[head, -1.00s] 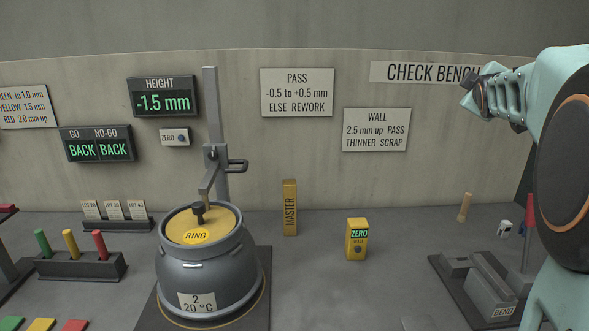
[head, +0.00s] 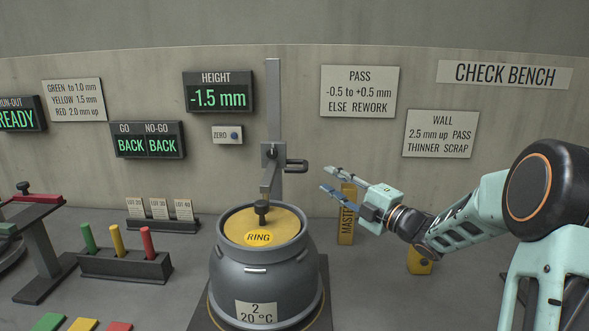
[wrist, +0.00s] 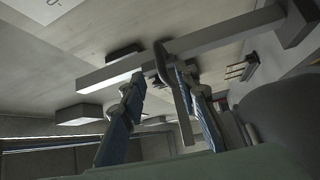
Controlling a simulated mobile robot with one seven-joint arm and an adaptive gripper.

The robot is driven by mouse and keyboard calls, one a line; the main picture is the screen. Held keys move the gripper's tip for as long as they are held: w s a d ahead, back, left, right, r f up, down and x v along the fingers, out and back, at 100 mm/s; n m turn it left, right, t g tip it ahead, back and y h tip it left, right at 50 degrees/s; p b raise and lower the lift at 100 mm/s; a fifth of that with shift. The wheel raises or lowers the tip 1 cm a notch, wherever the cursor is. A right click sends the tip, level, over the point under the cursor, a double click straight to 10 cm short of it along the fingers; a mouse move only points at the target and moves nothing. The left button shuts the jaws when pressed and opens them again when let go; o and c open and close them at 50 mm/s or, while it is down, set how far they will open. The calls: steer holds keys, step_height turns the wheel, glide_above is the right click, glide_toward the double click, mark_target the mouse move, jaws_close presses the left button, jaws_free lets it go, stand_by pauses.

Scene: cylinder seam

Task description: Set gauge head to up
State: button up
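The HEIGHT display (head: 218,92) reads -1.5 mm. A yellow MASTER block (head: 346,225) stands behind my gripper, and a yellow gauge (head: 419,262) is partly hidden below my arm. A rack with coloured pins (head: 125,266) stands left of the pot.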

mark_target(305, 163)
steer(key=x, duration=1)
steer(key=shift+w+a, duration=0.15)
steer(key=shift+w, duration=0.05)
jaws_close()
